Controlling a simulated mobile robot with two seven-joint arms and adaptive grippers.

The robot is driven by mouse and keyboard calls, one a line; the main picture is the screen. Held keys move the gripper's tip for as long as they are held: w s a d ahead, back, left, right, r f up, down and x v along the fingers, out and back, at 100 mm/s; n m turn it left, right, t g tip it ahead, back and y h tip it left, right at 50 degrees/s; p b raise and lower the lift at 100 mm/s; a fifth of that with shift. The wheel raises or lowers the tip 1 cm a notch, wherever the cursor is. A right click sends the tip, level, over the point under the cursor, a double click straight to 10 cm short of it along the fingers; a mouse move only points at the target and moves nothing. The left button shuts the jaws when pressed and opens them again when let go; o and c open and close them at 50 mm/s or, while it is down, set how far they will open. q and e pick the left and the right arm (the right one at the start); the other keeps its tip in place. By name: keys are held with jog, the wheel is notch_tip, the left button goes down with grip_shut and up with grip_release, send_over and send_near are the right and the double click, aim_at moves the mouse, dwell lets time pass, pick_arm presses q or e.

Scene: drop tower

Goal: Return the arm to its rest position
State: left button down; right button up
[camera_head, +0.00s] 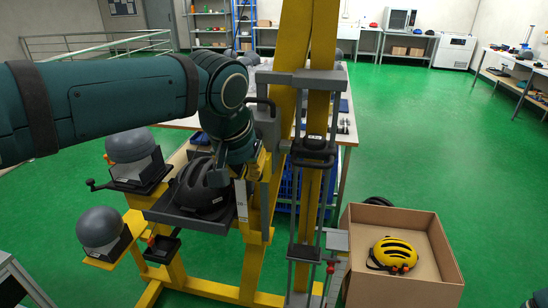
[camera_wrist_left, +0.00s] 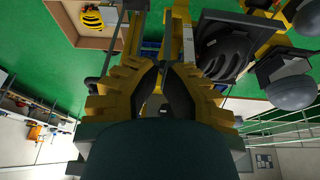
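My left arm comes in from the left of the head view and bends down at the drop tower. Its gripper (camera_head: 242,168) is beside the tower's yellow uprights, close to the black helmet (camera_head: 203,188), and is partly hidden by the wrist. In the left wrist view the gripper (camera_wrist_left: 159,68) shows two dark pads with a gap between them and nothing clearly held. The black helmet also shows in that view (camera_wrist_left: 228,50), to the right of the fingers.
The yellow tower (camera_head: 312,160) with its rails and black handle (camera_head: 315,152) stands right beside the arm. Grey headforms (camera_head: 130,146) (camera_head: 100,228) sit at the left. A cardboard box (camera_head: 440,262) holds a yellow helmet (camera_head: 393,254). Green floor lies clear at the right.

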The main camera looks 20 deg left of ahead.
pick_arm(q)
jog(key=w+d+f+m+g+h, duration=0.1)
jog(key=w+d+f, duration=0.15)
jog(key=f, duration=0.55)
jog(key=w+d+f+h, duration=0.15)
jog(key=d+f, duration=0.25)
jog(key=f, duration=0.4)
jog(key=w+d+f+m+g+h, duration=0.1)
jog(key=d+f, duration=0.2)
jog(key=f, duration=0.5)
jog(key=s+d+f, duration=0.2)
jog(key=s+f, duration=0.2)
jog(key=f, duration=0.3)
jog(key=s+d+f+n, duration=0.1)
jog(key=s+d+f, duration=0.1)
jog(key=s+f, duration=0.2)
jog(key=s+d+f, duration=0.1)
jog(key=s+f, duration=0.3)
jog(key=f, duration=0.7)
jog(key=shift+s+d+n+g+h, duration=0.3)
jog(key=shift+d+n+g+h, duration=0.1)
jog(key=shift+h, duration=0.05)
